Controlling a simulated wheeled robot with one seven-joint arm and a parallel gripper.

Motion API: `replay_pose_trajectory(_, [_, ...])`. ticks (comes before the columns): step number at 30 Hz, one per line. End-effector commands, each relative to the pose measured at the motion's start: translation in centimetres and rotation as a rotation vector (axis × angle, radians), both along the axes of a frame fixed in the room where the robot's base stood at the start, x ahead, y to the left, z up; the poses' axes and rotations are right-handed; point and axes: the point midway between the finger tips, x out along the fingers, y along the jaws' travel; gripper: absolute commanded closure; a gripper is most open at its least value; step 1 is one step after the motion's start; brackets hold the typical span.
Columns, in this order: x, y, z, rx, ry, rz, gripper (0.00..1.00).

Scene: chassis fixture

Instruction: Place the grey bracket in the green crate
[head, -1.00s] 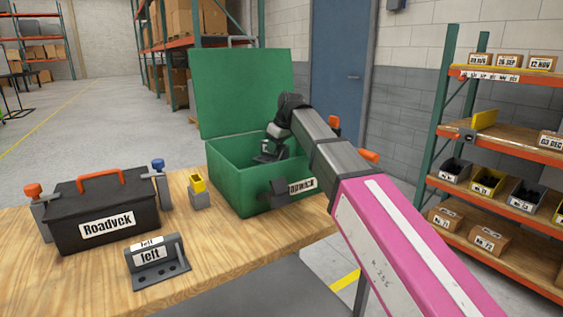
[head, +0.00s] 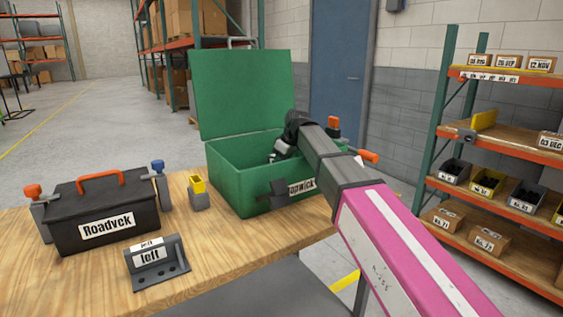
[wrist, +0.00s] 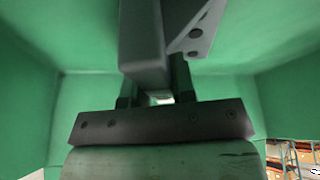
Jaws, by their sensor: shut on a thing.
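The green crate (head: 240,190) stands on the table with its lid open at the back. My arm reaches over its right side, and my gripper (wrist: 155,92) is down inside it. In the wrist view my gripper is shut on a grey bracket (wrist: 145,50), which has a flange with dark holes on its right. Green crate walls surround it. In the head view the crate's front wall and my wrist hide most of the held bracket. I cannot tell whether it touches the crate floor. Another grey bracket (head: 158,265), labelled "left", sits on the table in front.
A black toolbox (head: 105,215) with an orange handle stands on the left, with clamps beside it. A small yellow-topped block (head: 198,193) stands between toolbox and crate. An orange-handled clamp (head: 335,125) is at the crate's right. Shelving (head: 500,150) stands on the right.

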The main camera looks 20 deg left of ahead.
Motion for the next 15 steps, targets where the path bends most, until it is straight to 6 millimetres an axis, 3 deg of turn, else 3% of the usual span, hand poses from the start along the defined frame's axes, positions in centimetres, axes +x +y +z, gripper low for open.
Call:
replay_pose_trajectory(2, [-0.01, 0.01, -0.19, 0.001, 0.000, 0.000, 1.00])
replay_pose_trajectory(3, [0.00, 0.00, -0.20, 0.000, 0.000, 0.000, 0.66])
replay_pose_trajectory(5, [0.00, 0.00, -0.18, 0.000, 0.000, 0.000, 0.50])
replay_pose_trajectory(15, [0.01, 0.01, 0.09, 0.000, 0.000, 0.000, 0.50])
